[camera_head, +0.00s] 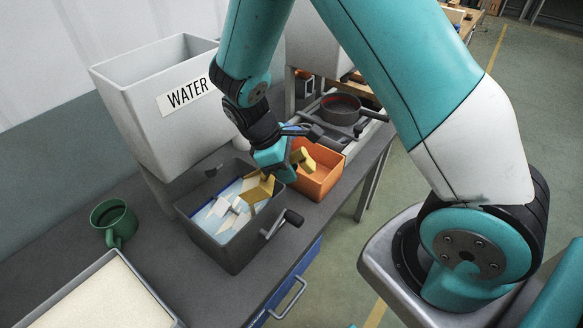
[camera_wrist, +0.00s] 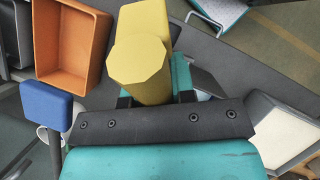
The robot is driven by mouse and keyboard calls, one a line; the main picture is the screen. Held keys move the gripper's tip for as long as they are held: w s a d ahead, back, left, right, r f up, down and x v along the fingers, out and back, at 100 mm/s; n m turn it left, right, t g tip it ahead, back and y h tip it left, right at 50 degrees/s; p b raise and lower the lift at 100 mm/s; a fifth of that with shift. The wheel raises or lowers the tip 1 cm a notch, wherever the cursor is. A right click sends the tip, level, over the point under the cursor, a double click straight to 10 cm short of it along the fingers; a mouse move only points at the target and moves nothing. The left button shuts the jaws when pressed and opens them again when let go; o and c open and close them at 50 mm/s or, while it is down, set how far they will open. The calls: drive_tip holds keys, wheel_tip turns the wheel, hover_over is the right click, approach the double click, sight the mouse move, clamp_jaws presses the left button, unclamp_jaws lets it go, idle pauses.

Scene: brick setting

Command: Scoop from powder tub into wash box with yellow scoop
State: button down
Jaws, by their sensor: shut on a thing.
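My gripper (camera_head: 277,165) is shut on the yellow scoop (camera_head: 261,189), which also shows in the wrist view (camera_wrist: 140,65). The scoop's handle sticks out to the right of the fingers, in front of the orange bin. Its other end is at the dark grey wash box (camera_head: 232,257), over or in the right part of its opening; I cannot tell how high. The wash box has a light blue inside with several white pieces in it. Whether the scoop holds powder cannot be seen. A tub of pale powder (camera_head: 107,300) stands at the lower left.
The orange bin (camera_head: 327,180) stands just right of the wash box; it also shows in the wrist view (camera_wrist: 70,50). A crank-like handle (camera_head: 284,221) sticks out from the wash box. A green mug (camera_head: 113,222) and a white WATER bin (camera_head: 150,115) stand left and behind. A pan (camera_head: 341,109) is farther back.

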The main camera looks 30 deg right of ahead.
drive_tip(key=shift+w+a+r+g+h+p, duration=0.3)
drive_tip(key=shift+a+p, duration=0.05)
drive_tip(key=shift+p, duration=0.25)
drive_tip(key=shift+w+a+r+g+h+p, duration=0.5)
drive_tip(key=shift+w+a+r+h+p, duration=0.25)
drive_tip(key=shift+p, duration=0.9)
drive_tip(key=shift+f, duration=0.15)
drive_tip(key=r+t+y, duration=0.1)
drive_tip(key=t+y, duration=0.1)
drive_tip(key=y, duration=0.1)
drive_tip(key=shift+s+d+r+b, duration=0.1)
drive_tip(key=shift+r+b, duration=0.2)
drive_tip(key=shift+r, duration=0.05)
drive_tip(key=shift+r+t+y+b, duration=0.4)
drive_tip(key=shift+t+y+b, duration=0.1)
drive_tip(key=shift+t+y, duration=0.45)
drive_tip(key=shift+r+y, duration=0.25)
drive_tip(key=shift+y, duration=0.05)
